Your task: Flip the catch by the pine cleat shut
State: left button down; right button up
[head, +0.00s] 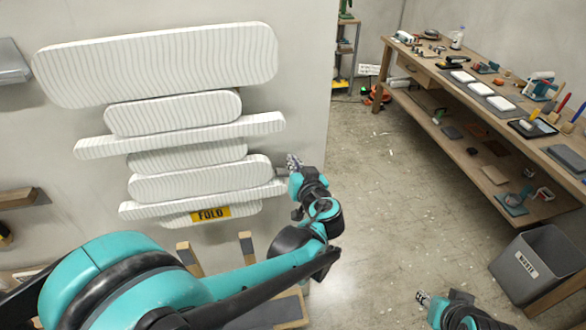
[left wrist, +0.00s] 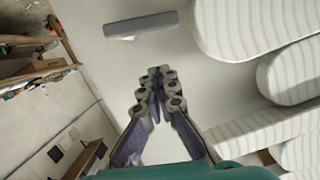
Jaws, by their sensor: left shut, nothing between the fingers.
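My left gripper (head: 293,161) is shut and empty. It is beside the right ends of the lower white ribbed wall panels (head: 200,181). In the left wrist view its fingers (left wrist: 160,73) are together in front of a plain wall, with the ribbed panels (left wrist: 240,50) to their right. I cannot clearly make out the catch in either view. I cannot tell which piece of wood is the pine cleat. A wooden post (head: 247,248) and another (head: 188,259) stand below the panels. My right gripper (head: 423,298) is low at the bottom, away from the wall.
A yellow FOLD label (head: 210,213) is on the lowest panel. A grey bar (left wrist: 141,25) is on the wall in the left wrist view. A workbench (head: 505,108) with many tools stands at the right, near a grey bin (head: 540,262). The floor between is clear.

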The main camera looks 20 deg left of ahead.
pick_arm(q)
jog(key=v, duration=1)
jog(key=shift+p, duration=0.35)
pick_arm(e)
jog(key=shift+r, duration=0.9)
pick_arm(q)
jog(key=shift+d, duration=0.1)
jog(key=shift+d, duration=0.1)
pick_arm(e)
jog(key=shift+d, duration=0.1)
